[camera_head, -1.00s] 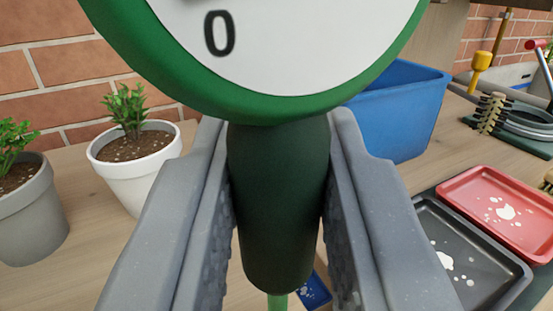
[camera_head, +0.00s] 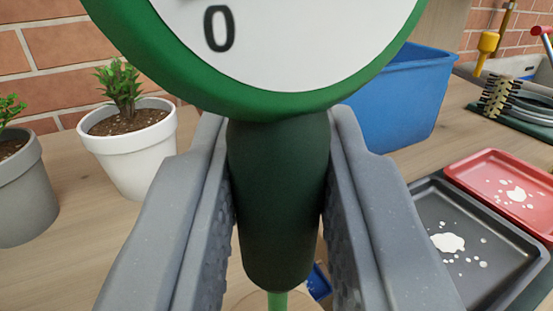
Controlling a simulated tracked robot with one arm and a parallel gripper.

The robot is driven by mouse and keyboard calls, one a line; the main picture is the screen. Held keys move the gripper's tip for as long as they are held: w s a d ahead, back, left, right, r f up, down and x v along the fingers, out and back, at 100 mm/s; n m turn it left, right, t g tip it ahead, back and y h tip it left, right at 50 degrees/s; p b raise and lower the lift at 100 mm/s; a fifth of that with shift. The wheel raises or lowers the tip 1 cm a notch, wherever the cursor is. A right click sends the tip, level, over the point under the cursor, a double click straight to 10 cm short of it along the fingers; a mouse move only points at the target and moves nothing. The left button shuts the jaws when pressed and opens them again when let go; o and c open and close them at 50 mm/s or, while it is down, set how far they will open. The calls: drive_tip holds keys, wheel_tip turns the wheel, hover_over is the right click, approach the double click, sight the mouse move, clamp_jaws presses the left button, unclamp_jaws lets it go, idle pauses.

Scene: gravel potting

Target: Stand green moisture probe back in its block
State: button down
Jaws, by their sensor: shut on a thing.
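The green moisture probe (camera_head: 278,200) has a round white dial with a green rim and a "0" on it, a dark green handle and a lighter green stem. My gripper (camera_head: 280,215) is shut on the dark green handle, one grey finger on each side. The probe looks upright in the picture, with its dial toward the camera. Only the top of the stem shows; its lower end is out of the frame. I cannot make out the block in this view.
A white pot (camera_head: 133,160) and a grey pot (camera_head: 22,195) with plants stand at left. A blue bin (camera_head: 400,105) stands behind at right. A black tray (camera_head: 425,205) and a red tray (camera_head: 490,165) lie at right. A small blue thing (camera_head: 319,283) shows below the gripper.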

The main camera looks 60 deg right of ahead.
drive_tip(key=shift+f, duration=0.85)
drive_tip(key=c, duration=1.2)
unclamp_jaws()
drive_tip(key=p+v, duration=0.2)
drive_tip(key=v, duration=1.2)
drive_tip(key=w+a+r+t+y+p, duration=0.1)
drive_tip(key=w+a+r+t+y, duration=0.4)
drive_tip(key=w+r, duration=0.45)
drive_tip(key=w+a+r+n+t+y, duration=0.1)
drive_tip(key=a+r+n+y, duration=0.15)
drive_tip(key=a+r, duration=0.45)
drive_tip(key=w+a+r+n+t+y, duration=0.2)
drive_tip(key=a+r+y, duration=0.2)
drive_tip(key=r, duration=0.5)
drive_tip(key=s+a+r+n+y+p, duration=0.1)
drive_tip(key=s+a+r+n+y, duration=0.1)
drive_tip(key=s+a+r, duration=0.35)
drive_tip(key=s+a+r+n+y+p, duration=0.1)
drive_tip(key=s+a+r+n+y, duration=0.15)
drive_tip(key=r, duration=0.55)
drive_tip(key=s+a+r+n+g, duration=0.1)
drive_tip(key=s+r+n+g, duration=0.1)
drive_tip(key=s+r, duration=0.6)
drive_tip(key=s, duration=0.3)
drive_tip(key=shift+s+a+r+n, duration=0.2)
drive_tip(key=shift+s+a+n, duration=0.1)
